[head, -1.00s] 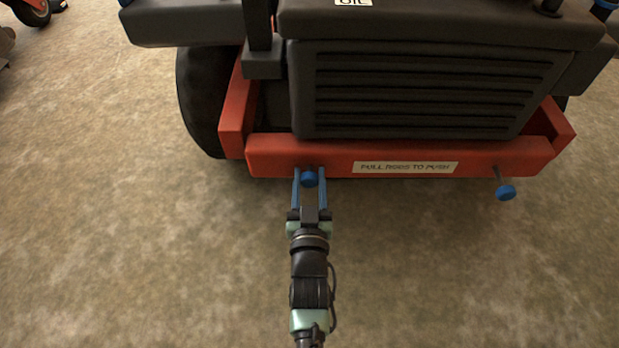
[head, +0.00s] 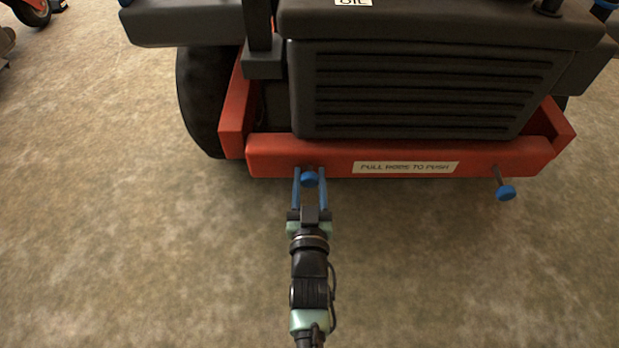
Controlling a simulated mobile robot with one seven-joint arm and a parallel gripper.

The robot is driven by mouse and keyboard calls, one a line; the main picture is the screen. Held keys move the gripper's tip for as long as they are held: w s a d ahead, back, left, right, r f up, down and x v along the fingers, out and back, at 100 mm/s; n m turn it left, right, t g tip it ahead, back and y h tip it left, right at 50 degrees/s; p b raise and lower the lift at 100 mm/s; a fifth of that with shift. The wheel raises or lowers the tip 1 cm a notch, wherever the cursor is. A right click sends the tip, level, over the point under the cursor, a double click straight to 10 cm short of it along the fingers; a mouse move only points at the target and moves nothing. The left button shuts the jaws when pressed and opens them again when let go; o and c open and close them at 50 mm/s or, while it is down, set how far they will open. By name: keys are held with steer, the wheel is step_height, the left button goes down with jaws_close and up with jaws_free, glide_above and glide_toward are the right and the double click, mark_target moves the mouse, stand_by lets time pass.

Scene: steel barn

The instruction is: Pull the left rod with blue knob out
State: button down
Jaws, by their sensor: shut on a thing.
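The left rod's blue knob (head: 310,180) shows in the head view, in front of the red rear bar (head: 275,159) of the machine. My gripper (head: 310,184) reaches up from below, with one blue finger on each side of the knob. It is shut on the left rod with the blue knob. The rod itself is mostly hidden between the fingers and the bar. The right rod with its blue knob (head: 506,193) sticks out of the bar at the right, apart from my gripper.
A label (head: 405,168) sits on the red bar between the rods. The black slatted engine cover (head: 430,90) rises behind the bar, and a black tyre (head: 202,100) stands at the left. The floor in front is clear.

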mark_target(309, 184)
steer(key=s+p, duration=0.2)
steer(key=s, duration=0.1)
steer(key=shift+s+r, duration=0.1)
steer(key=shift+s, duration=0.1)
steer(key=shift+s+f, duration=0.2)
steer(key=shift+s, duration=0.05)
steer(key=shift+c, duration=1.9)
jaws_free()
steer(key=shift+r, duration=0.1)
steer(key=s+p, duration=0.6)
steer(key=s, duration=0.7)
steer(key=shift+r, duration=0.1)
